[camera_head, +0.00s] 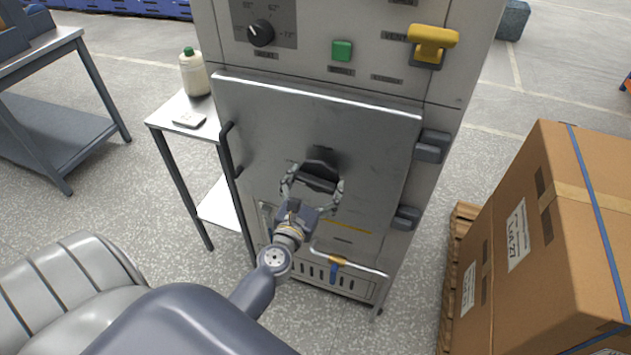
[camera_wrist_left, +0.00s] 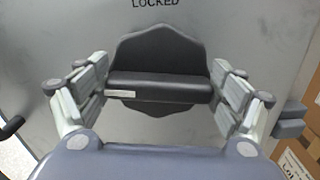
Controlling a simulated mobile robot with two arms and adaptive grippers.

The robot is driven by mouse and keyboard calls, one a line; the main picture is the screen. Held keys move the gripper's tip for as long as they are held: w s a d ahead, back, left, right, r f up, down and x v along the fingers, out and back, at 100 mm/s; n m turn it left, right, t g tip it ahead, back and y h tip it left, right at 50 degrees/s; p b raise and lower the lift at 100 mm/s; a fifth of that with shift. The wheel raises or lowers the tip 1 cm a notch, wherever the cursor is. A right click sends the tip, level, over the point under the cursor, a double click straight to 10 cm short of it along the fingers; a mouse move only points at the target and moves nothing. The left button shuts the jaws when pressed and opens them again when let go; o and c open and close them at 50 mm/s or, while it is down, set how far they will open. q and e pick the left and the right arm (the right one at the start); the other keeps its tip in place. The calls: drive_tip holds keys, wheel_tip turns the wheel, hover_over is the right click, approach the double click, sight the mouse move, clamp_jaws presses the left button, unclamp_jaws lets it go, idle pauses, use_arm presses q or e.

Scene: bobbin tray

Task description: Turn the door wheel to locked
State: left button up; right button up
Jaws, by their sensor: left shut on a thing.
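The door wheel (camera_head: 321,168) is a dark lobed knob with a raised crossbar, in the middle of the grey metal door (camera_head: 320,115). In the left wrist view the wheel (camera_wrist_left: 158,50) has its crossbar lying level, with a small pale mark near its left end. The word LOCKED (camera_wrist_left: 155,3) is on the door above the wheel. My left gripper (camera_head: 313,186) is shut on the wheel, one finger at each end of the crossbar, as the left wrist view (camera_wrist_left: 160,88) also shows. My right gripper is not in view.
A dark vertical handle (camera_head: 232,160) runs along the door's left edge; hinges (camera_head: 432,146) sit at its right. Above are a dial (camera_head: 260,33), a green button (camera_head: 342,50) and a yellow handle (camera_head: 432,42). Cartons (camera_head: 555,220) stand right; a side table (camera_head: 178,112) with a bottle (camera_head: 194,75) stands left.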

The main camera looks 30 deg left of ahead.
use_arm(q)
drive_tip(key=m, duration=0.2)
drive_tip(key=m+p, duration=0.1)
drive_tip(key=m, duration=0.1)
drive_tip(key=shift+w+d+r, duration=0.1)
drive_tip(key=shift+r, duration=0.1)
drive_tip(key=m+p, duration=0.1)
drive_tip(key=m, duration=0.3)
drive_tip(key=m+p, duration=0.1)
drive_tip(key=m, duration=0.3)
drive_tip(key=shift+d+f+p, duration=0.1)
drive_tip(key=shift+p, duration=0.2)
drive_tip(key=shift+f+m+p, duration=0.1)
drive_tip(key=shift+m+p, duration=0.55)
drive_tip(key=shift+m, duration=1.55)
drive_tip(key=o, duration=0.9)
drive_tip(key=shift+w, duration=0.1)
drive_tip(key=shift+f, duration=0.2)
drive_tip(key=v, duration=1.2)
